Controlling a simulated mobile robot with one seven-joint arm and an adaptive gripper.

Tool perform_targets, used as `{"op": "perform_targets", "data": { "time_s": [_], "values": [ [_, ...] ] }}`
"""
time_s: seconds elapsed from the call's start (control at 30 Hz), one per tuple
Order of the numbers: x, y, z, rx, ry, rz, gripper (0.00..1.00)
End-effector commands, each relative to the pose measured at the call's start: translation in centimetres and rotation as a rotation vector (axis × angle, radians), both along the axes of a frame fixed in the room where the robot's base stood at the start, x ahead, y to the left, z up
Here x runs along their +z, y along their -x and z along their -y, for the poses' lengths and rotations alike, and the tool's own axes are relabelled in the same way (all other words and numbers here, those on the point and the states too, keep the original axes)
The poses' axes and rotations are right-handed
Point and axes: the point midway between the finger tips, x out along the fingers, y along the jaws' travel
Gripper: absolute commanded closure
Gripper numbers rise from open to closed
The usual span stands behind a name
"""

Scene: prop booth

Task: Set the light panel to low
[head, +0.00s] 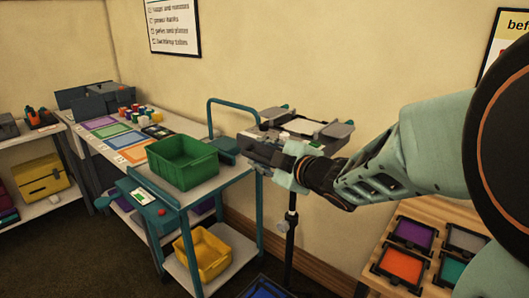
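The light panel (262,151) is a dark grey, boxy fixture with flaps, mounted on a black stand in the middle of the head view. Its top carries a pale face that is partly visible. My arm reaches in from the right, and my gripper (287,168) is at the near right side of the panel, overlapping it in the picture. I cannot tell whether it touches the panel. The fingers are small and partly hidden, so their opening does not show. The panel's control and its setting cannot be made out.
A teal cart (237,183) left of the stand carries a green bin (183,165) on top and a yellow bin (203,255) below. A wooden table (372,290) with coloured framed panels is at lower right. The wall is close behind the light panel.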

Motion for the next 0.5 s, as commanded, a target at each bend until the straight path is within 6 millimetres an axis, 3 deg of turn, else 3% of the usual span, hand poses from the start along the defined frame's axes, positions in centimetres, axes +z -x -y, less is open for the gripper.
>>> {"op": "perform_targets", "data": {
  "time_s": [0.03, 0.5],
  "values": [
    [1.8, -0.2, 0.2, -0.005, -0.003, 0.007, 0.71],
    [8.1, -0.2, 0.2, -0.005, -0.004, 0.006, 0.71]
  ]
}}
